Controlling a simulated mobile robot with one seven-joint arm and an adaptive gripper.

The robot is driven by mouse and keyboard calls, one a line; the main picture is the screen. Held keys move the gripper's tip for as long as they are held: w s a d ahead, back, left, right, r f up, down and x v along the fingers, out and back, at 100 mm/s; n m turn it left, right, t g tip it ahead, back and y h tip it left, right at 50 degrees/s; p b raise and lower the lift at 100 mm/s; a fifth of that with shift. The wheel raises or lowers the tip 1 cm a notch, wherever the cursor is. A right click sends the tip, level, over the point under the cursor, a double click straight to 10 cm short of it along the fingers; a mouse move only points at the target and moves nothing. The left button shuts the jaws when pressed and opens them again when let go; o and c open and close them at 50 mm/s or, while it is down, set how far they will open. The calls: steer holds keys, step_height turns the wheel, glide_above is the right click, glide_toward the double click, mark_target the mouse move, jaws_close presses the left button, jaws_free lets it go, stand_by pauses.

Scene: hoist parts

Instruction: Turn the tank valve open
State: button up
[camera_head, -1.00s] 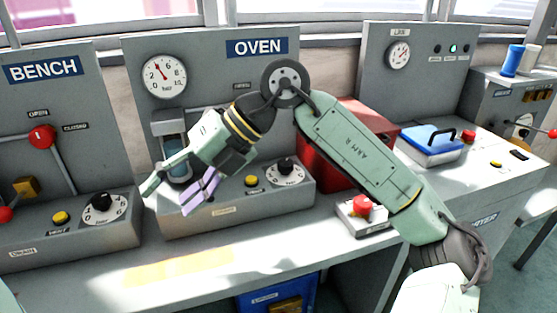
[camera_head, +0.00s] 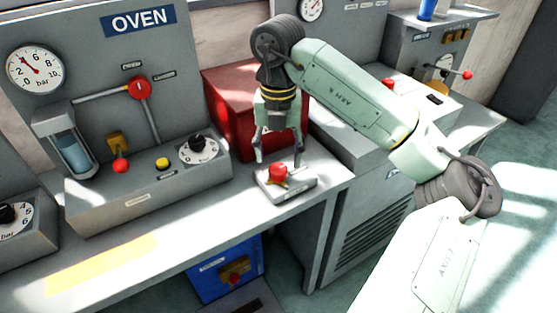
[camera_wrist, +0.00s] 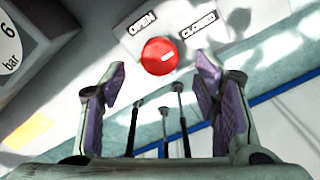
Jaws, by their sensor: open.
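A round red knob (camera_head: 278,170) sits on a small grey box (camera_head: 292,188) at the bench's front edge. In the wrist view the red knob (camera_wrist: 159,56) has a short white mark on its right part. An OPEN label (camera_wrist: 141,25) is at its upper left and a CLOSED label (camera_wrist: 198,30) at its upper right. My gripper (camera_head: 279,160) points down over the box, its fingers on either side of the knob in the head view. In the wrist view my gripper (camera_wrist: 162,82) is open and empty, with purple pads; whether it touches the knob cannot be told.
A red box (camera_head: 225,110) stands close behind my gripper. The oven panel (camera_head: 90,205), with a gauge (camera_head: 35,67) and red-knobbed levers, is at left. A blue unit (camera_head: 215,270) with a red knob is under the bench. The bench in front of the panel is clear.

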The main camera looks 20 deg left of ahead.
mark_target(278, 168)
steer(key=shift+f+p, duration=0.3)
steer(key=shift+f, duration=1.6)
steer(key=shift+c, duration=0.3)
steer(key=c, duration=1.1)
